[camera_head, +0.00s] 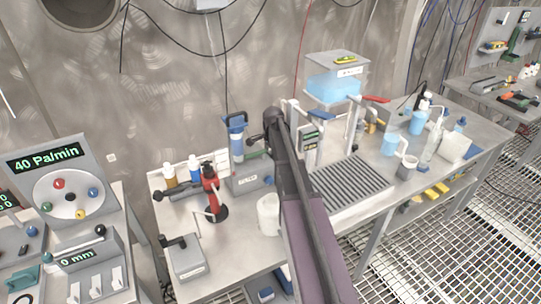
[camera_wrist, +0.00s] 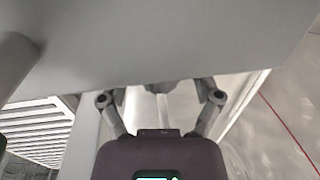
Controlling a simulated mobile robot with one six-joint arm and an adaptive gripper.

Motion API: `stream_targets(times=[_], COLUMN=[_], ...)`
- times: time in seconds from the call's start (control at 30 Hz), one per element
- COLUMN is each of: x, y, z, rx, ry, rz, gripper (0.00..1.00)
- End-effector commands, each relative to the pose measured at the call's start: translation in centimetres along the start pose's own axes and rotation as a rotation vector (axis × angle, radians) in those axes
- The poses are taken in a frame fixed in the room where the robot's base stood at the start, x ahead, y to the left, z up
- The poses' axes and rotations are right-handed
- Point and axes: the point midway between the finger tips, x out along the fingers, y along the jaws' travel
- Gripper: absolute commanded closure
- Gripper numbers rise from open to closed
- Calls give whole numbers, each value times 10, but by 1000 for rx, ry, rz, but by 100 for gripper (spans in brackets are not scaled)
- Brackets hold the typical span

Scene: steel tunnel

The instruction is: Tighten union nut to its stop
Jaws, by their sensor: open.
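My gripper (camera_wrist: 160,94) is open in the wrist view, its two fingers spread below the edge of a large smooth grey surface (camera_wrist: 165,40). A small dark grey part (camera_wrist: 156,87) shows between the fingers at that edge; I cannot tell whether it is the union nut. No thing is clearly held. In the head view my arm reaches over the bench and hides what lies behind it; the gripper's fingers cannot be made out there. A blue-topped filter unit (camera_head: 237,128) stands just left of the arm's end. I cannot pick out the union nut for sure.
A tank of blue liquid (camera_head: 333,88) stands on posts right of the arm, behind a slatted drain grate (camera_head: 350,183). A red hand tool (camera_head: 211,188), a white jug (camera_head: 268,214) and bottles crowd the bench (camera_head: 235,265). A red cable (camera_wrist: 290,128) hangs at the wrist view's right.

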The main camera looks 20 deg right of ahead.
Motion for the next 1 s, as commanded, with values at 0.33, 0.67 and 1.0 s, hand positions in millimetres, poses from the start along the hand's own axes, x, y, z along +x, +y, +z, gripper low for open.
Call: stream_targets(times=[0.33, 0.67, 1.0], x=[0, 0, 0], y=[0, 0, 0], z=[0, 0, 0], rx=[0, 0, 0], ry=[0, 0, 1], rz=[0, 2, 10], gripper=[74, 100, 100])
